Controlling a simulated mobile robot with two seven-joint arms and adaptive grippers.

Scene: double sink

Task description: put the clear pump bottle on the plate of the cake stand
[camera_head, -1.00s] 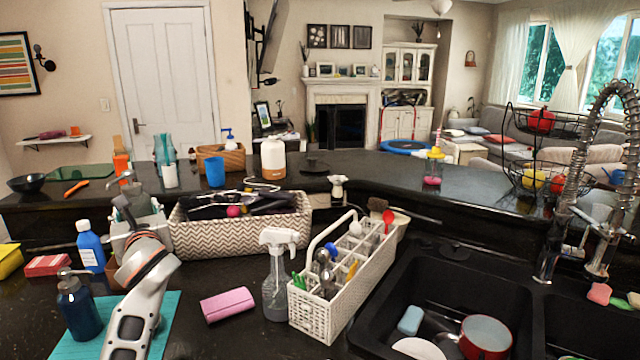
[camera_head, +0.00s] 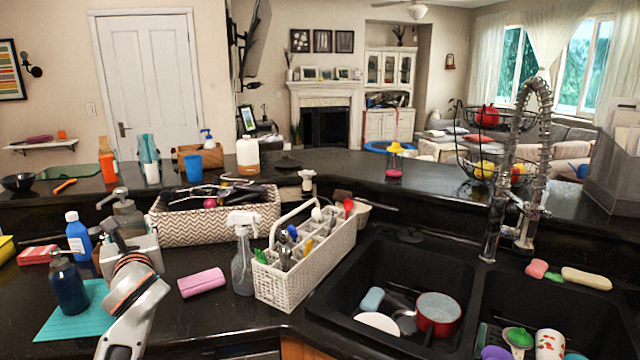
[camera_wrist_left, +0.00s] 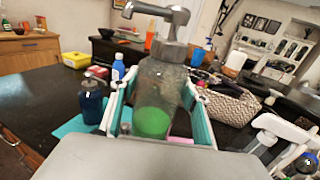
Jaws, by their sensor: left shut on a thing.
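The clear pump bottle (camera_wrist_left: 160,95) has a grey metal pump head and green liquid low inside. My left gripper (camera_wrist_left: 157,108) is shut around its body, with a finger on each side, and holds it upright. In the head view the bottle (camera_head: 127,214) shows above my left gripper (camera_head: 130,245), over the left part of the front counter. I cannot make out a cake stand for certain. A low dark round thing (camera_head: 288,162) on the raised back counter is too small to identify. My right gripper is not in view.
A blue pump bottle (camera_head: 68,284) on a teal mat (camera_head: 62,322) and a blue-and-white bottle (camera_head: 78,238) stand close to my left gripper. A chevron basket (camera_head: 225,225), spray bottle (camera_head: 242,262) and white caddy (camera_head: 290,288) stand to its right, before the double sink (camera_head: 345,270).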

